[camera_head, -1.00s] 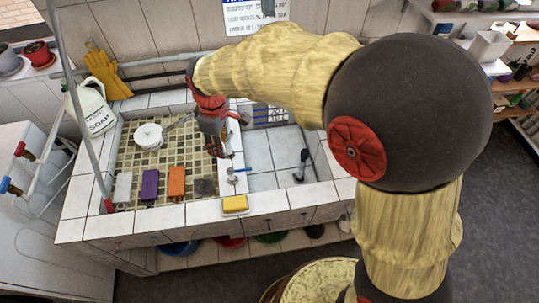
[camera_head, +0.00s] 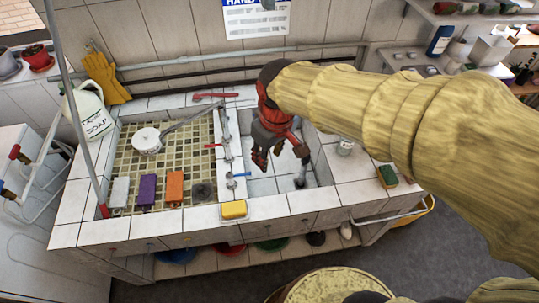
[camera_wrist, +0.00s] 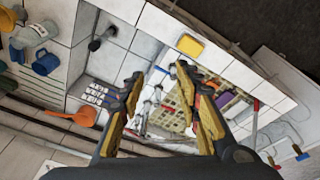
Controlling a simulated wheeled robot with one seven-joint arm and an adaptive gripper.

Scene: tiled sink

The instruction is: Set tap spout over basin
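The grey tap spout (camera_head: 195,119) runs from the back end of the divider toward the left over the tiled left basin (camera_head: 122,165), its tip near a white round pot (camera_head: 147,140). The red tap handle (camera_head: 213,145) and blue tap handle (camera_head: 240,174) sit on the divider. My gripper (camera_head: 278,158) hangs over the white right basin (camera_head: 262,187), right of the divider, apart from the spout. In the wrist view its two fingers (camera_wrist: 160,75) are spread with nothing between them; the metal tap parts (camera_wrist: 150,105) show beyond the gap.
A yellow sponge (camera_head: 234,209) lies on the front ledge. White, purple and orange blocks (camera_head: 175,186) line the left basin's front. A soap jug (camera_head: 90,110) is at the left. An orange item (camera_wrist: 70,115) shows in the wrist view.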

